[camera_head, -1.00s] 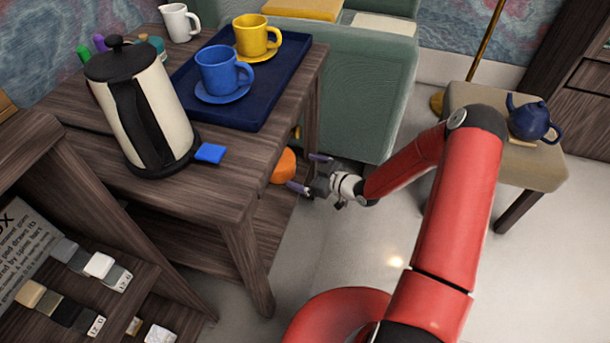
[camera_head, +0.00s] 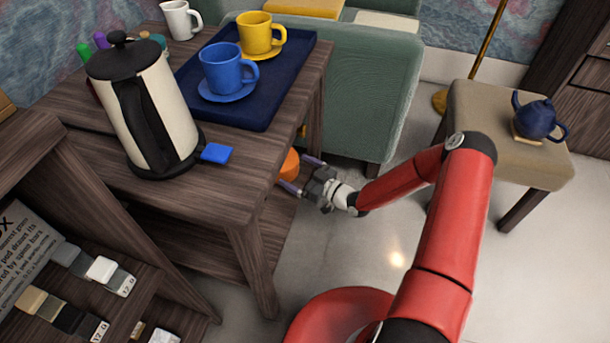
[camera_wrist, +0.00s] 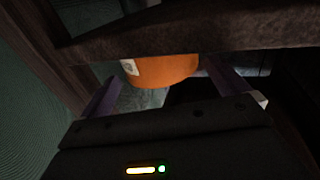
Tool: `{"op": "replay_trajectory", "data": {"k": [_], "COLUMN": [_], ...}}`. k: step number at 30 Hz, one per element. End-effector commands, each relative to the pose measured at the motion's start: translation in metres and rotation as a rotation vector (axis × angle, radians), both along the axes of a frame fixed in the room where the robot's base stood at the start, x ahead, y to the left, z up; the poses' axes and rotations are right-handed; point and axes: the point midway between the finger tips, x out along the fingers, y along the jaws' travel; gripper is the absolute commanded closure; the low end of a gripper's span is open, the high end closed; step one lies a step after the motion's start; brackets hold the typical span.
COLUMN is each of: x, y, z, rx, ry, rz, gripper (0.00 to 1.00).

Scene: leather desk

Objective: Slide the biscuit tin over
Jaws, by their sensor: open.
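An orange round tin (camera_head: 290,165) stands on the lower shelf under the wooden desk, mostly hidden by the desk top in the head view. It appears to be the biscuit tin. In the wrist view the orange tin (camera_wrist: 165,70) shows a white label at its left, and a shelf edge hides its upper part. My gripper (camera_head: 300,177) is open at the side of the desk, below the top, with its fingers pointing at the tin. In the wrist view the fingers of my gripper (camera_wrist: 172,92) lie on either side of the tin. Contact cannot be told.
The wooden desk (camera_head: 85,170) carries a kettle (camera_head: 177,110), a blue tray (camera_head: 285,85) with a blue cup (camera_head: 222,68) and a yellow cup (camera_head: 256,36), and a white jug (camera_head: 180,20). A green seat (camera_head: 365,90) stands behind. A stool (camera_head: 480,120) bears a blue teapot (camera_head: 536,118).

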Motion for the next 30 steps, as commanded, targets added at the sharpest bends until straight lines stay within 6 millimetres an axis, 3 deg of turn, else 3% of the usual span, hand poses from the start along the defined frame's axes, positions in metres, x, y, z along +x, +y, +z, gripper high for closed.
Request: {"op": "replay_trajectory", "data": {"k": [9, 22, 30], "x": [0.027, 0.033, 0.032], "y": [0.035, 0.042, 0.042], "z": [-0.001, 0.0, 0.0], "rx": [-0.001, -0.001, -0.001], "ry": [-0.001, 0.001, 0.001], "rz": [0.001, 0.0, 0.0], "gripper": [0.0, 0.0, 0.32]}}
